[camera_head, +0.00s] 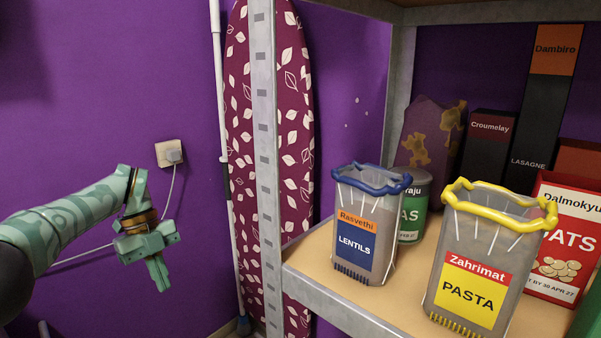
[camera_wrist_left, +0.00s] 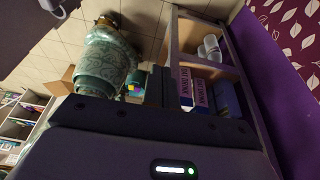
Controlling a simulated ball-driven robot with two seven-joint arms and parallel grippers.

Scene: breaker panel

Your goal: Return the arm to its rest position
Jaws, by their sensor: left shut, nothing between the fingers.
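My left arm (camera_head: 75,218) comes in from the left in the head view. Its left gripper (camera_head: 160,284) hangs with the fingers pointing down, in front of the purple wall and left of the shelf. The fingers are shut and hold nothing. It is apart from the shelf and its goods. My right gripper is not in the head view.
A wooden shelf (camera_head: 303,268) at the right holds a lentils container (camera_head: 355,240), a pasta container (camera_head: 467,292) and several boxes. An ironing board (camera_head: 297,130) leans behind the metal post (camera_head: 264,150). A wall socket (camera_head: 168,153) with a cable is behind my arm.

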